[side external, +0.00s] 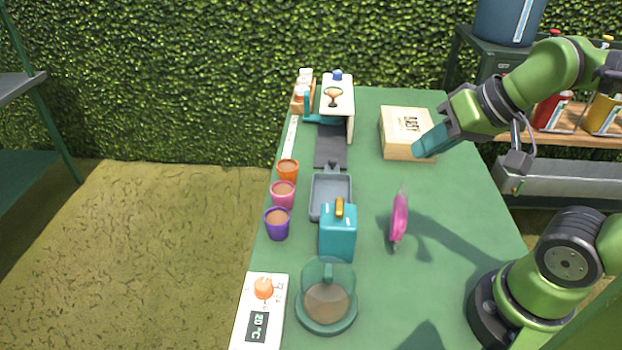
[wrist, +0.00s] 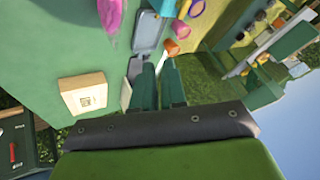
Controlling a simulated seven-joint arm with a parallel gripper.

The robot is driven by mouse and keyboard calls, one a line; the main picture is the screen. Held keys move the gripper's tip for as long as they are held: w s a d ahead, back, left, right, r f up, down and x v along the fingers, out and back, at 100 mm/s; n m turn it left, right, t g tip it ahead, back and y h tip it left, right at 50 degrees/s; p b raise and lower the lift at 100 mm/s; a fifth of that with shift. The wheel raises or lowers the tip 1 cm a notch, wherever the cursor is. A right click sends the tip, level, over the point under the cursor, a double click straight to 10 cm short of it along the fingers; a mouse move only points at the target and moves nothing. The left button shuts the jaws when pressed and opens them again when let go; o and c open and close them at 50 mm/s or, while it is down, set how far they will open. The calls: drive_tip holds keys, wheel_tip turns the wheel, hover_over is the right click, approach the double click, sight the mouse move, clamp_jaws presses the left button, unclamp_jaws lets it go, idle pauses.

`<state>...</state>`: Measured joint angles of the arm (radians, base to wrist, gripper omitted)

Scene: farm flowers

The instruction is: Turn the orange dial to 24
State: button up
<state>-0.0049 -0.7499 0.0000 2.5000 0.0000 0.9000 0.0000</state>
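The orange dial (side external: 264,287) sits on a white control box (side external: 246,305) at the near left corner of the green table in the side view. A small dark display on the box (side external: 257,326) reads 20 °C. My gripper (side external: 428,143) is high at the far right of the table, beside the wooden box and well away from the dial. In the wrist view my two teal fingers (wrist: 158,88) point away from the camera with a narrow gap between them and nothing seen in it. The dial is not seen in the wrist view.
The wooden box (side external: 396,150) is near my gripper. The table's right middle is clear.

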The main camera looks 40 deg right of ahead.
drive_tip(key=o, duration=0.7)
drive_tip(key=a+n, duration=0.1)
drive_tip(key=a, duration=0.1)
drive_tip(key=w+a+f+n+g, duration=0.1)
drive_tip(key=a, duration=0.1)
drive_tip(key=w+a+f+n+g, duration=0.1)
drive_tip(key=shift+w+a+y, duration=0.15)
drive_tip(key=shift+a+y, duration=0.25)
drive_tip(key=shift+o, duration=0.7)
drive_tip(key=w+a+f+n+g+h, duration=0.1)
drive_tip(key=w+a+n+g, duration=0.2)
drive_tip(key=a+n, duration=0.4)
drive_tip(key=a, duration=0.2)
drive_tip(key=shift+w+a, duration=0.3)
drive_tip(key=shift+a, duration=0.05)
drive_tip(key=n+h, duration=0.5)
drive_tip(key=n, duration=0.7)
approach(262, 284)
drive_tip(key=s+a+v, duration=0.1)
drive_tip(key=v, duration=0.5)
drive_tip(key=w+n+h, duration=0.1)
drive_tip(key=w+n, duration=0.1)
drive_tip(key=n, duration=0.3)
drive_tip(key=shift+m+g, duration=0.3)
drive_tip(key=x, duration=1.5)
drive_tip(key=shift+s+a, duration=0.1)
drive_tip(key=shift+a, duration=0.05)
drive_tip(key=c, duration=1)
